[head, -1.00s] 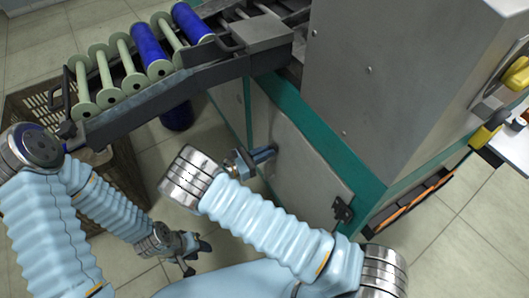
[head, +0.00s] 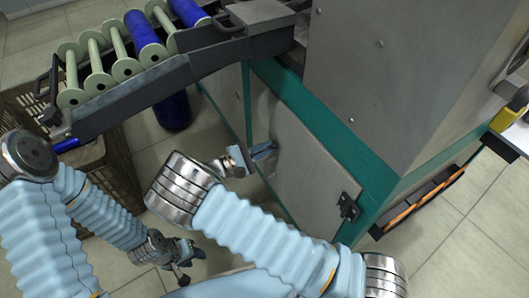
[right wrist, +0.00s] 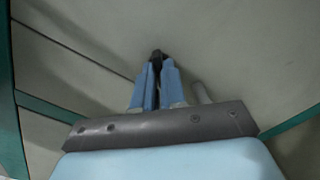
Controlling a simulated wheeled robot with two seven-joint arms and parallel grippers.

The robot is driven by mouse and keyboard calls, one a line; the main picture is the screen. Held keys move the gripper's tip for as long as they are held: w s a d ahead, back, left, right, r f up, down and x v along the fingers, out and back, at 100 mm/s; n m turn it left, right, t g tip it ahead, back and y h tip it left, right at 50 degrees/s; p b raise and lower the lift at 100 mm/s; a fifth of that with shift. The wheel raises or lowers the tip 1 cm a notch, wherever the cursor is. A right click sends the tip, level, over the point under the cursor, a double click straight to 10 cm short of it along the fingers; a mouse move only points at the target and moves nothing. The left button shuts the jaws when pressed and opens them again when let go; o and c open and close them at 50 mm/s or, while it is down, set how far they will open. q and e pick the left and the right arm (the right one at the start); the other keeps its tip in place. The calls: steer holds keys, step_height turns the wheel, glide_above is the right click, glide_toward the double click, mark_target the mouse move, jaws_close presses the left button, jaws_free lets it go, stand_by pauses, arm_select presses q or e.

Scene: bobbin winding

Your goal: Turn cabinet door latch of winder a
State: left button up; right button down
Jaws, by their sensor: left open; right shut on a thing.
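The grey cabinet door (head: 312,180) of the winder sits in a teal frame, low on the machine's side, with a black hinge at its lower right. My right gripper (head: 268,150) is at the door's left part. In the right wrist view its blue fingers (right wrist: 157,66) are closed together on a small dark latch (right wrist: 157,54) against the pale door panel (right wrist: 225,45). The fingers hide most of the latch, so its turn angle cannot be told. My left gripper (head: 188,270) hangs open and empty, low over the floor, away from the door.
A rail (head: 150,85) with green and blue bobbins runs at the upper left. A brown crate (head: 122,165) stands below it on the tiled floor. A dark tray with orange edging (head: 425,198) sticks out at the machine's right.

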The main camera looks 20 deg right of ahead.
steer(key=m+b, duration=0.2)
steer(key=m, duration=0.2)
steer(key=shift+f+m+b, duration=0.15)
steer(key=shift+m+b, duration=0.15)
steer(key=shift+b, duration=0.1)
steer(key=m+b, duration=0.2)
steer(key=m, duration=0.2)
steer(key=shift+m+b, duration=0.3)
steer(key=shift+b, duration=0.05)
steer(key=c, duration=1.2)
jaws_free()
steer(key=shift+r, duration=0.2)
steer(key=v, duration=1.4)
steer(key=shift+p, duration=0.3)
